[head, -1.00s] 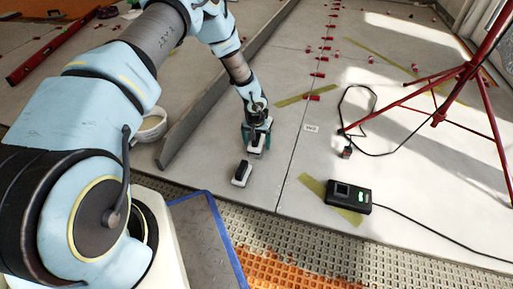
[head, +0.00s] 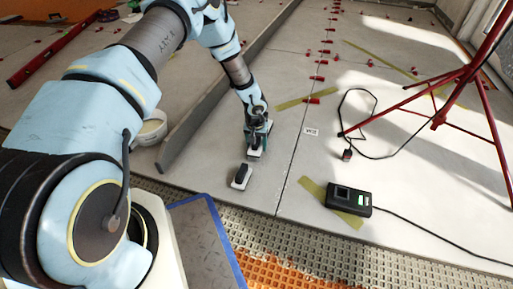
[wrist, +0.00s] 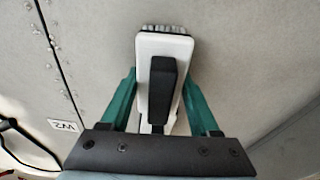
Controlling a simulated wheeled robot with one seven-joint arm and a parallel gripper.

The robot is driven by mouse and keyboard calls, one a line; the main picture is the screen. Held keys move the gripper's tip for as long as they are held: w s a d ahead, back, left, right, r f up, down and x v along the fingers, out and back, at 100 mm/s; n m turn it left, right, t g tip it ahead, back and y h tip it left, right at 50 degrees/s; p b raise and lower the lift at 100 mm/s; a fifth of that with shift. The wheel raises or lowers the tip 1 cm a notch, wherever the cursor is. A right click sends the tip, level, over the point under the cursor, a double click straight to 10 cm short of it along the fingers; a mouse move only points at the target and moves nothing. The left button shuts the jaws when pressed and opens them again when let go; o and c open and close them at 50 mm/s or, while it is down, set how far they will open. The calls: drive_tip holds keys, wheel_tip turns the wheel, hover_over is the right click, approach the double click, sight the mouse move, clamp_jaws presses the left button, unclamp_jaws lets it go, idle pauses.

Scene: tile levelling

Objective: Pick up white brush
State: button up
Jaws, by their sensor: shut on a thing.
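The white brush (wrist: 163,75) has a white body, a black grip block along its top and pale bristles at its far end in the wrist view. My gripper (head: 257,138) is low over the floor in the head view, with its green fingers on either side of the brush. In the wrist view the fingers (wrist: 158,105) are shut on the brush's sides.
A long grey straightedge (head: 210,97) and a white bucket (head: 152,127) are to the left. A black device (head: 348,198), its cable and a red tripod (head: 440,115) are to the right.

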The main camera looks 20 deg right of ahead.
clamp_jaws()
